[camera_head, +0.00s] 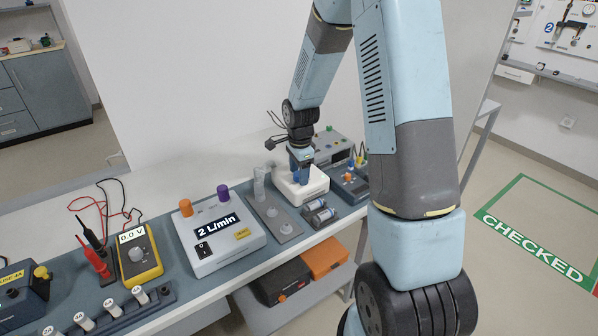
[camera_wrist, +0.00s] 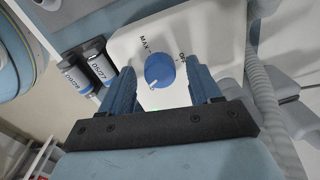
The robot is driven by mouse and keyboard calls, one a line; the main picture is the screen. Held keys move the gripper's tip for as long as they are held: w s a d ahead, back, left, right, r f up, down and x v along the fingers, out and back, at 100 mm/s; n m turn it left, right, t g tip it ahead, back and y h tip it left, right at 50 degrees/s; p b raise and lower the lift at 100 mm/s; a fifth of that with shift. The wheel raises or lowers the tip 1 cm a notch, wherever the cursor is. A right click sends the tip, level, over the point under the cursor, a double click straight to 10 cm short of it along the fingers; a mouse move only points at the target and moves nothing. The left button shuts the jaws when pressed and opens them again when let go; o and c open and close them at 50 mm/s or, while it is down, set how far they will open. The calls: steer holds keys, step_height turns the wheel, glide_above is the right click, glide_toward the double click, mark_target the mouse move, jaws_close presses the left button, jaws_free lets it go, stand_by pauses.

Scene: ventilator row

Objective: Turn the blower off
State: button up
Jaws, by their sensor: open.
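The blower is a white box with a round blue knob (camera_wrist: 160,70); the wrist view shows its white casing (camera_wrist: 215,32) marked "MAX" left of the knob and a label starting with "O" to the right. The knob's pale pointer mark faces down and slightly left, away from both labels. In the head view the blower (camera_head: 316,187) stands under my gripper (camera_head: 299,172). In the wrist view my gripper (camera_wrist: 163,88) is open, with one blue finger on each side of the knob and gaps between. I cannot tell the height of the fingertips over the casing.
A corrugated hose (camera_wrist: 262,90) runs right of the blower. Two labelled cylinders (camera_head: 320,213) lie close beside it. A grey plate (camera_head: 272,215) with knobs and a white 2 L/min unit (camera_head: 215,240) stand left on the bench. A blue-grey device (camera_head: 350,185) stands to the right.

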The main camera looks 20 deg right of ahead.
steer(key=shift+c, duration=0.2)
steer(key=c, duration=1)
